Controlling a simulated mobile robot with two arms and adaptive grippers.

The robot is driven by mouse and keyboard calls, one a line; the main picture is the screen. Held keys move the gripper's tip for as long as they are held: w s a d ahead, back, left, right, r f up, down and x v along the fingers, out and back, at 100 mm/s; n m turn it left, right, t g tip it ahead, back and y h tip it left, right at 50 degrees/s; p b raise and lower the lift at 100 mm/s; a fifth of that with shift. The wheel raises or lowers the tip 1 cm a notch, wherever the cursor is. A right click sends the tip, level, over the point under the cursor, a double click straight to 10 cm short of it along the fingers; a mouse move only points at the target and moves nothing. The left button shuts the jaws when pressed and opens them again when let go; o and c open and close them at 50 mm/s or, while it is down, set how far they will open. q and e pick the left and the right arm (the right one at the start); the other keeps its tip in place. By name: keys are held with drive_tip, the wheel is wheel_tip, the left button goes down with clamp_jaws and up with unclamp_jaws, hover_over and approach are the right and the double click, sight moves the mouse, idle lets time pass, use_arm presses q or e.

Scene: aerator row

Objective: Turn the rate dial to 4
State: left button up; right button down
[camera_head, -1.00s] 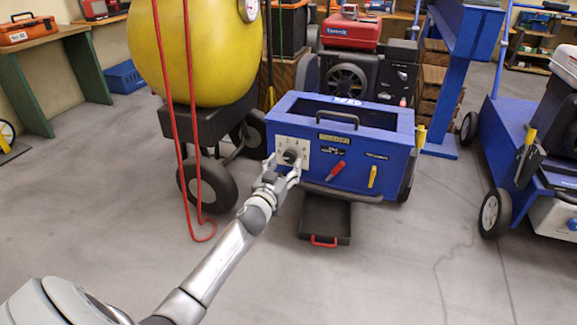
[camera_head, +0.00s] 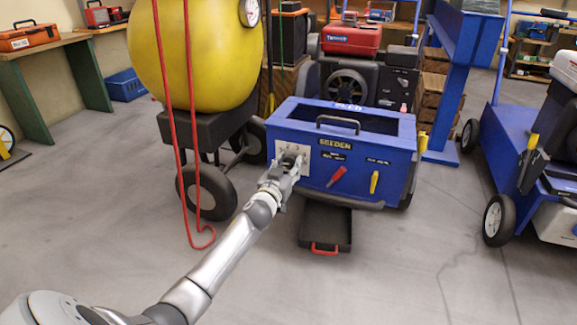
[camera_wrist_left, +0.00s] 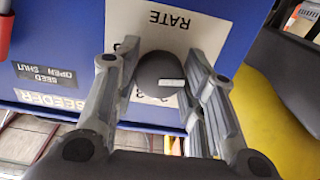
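The blue seeder (camera_head: 350,165) stands on the floor with a pale dial plate at the left of its front. The rate dial (camera_wrist_left: 160,72) is a dark round knob under the upside-down word RATE in the left wrist view. Its white pointer mark points right in that view. My left gripper (camera_head: 290,166) is at the plate and hides most of the dial in the head view. Fingers and knob hide most scale numbers. My right gripper is out of view.
A red handle (camera_head: 337,176) and a yellow handle (camera_head: 374,182) are on the seeder's front. A black tray (camera_head: 327,226) with a red grip sits low in front. A yellow tank (camera_head: 190,60) on a wheeled cart, with a hanging red hose (camera_head: 197,180), is at left.

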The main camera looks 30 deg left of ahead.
use_arm(q)
drive_tip(key=shift+c, duration=0.9)
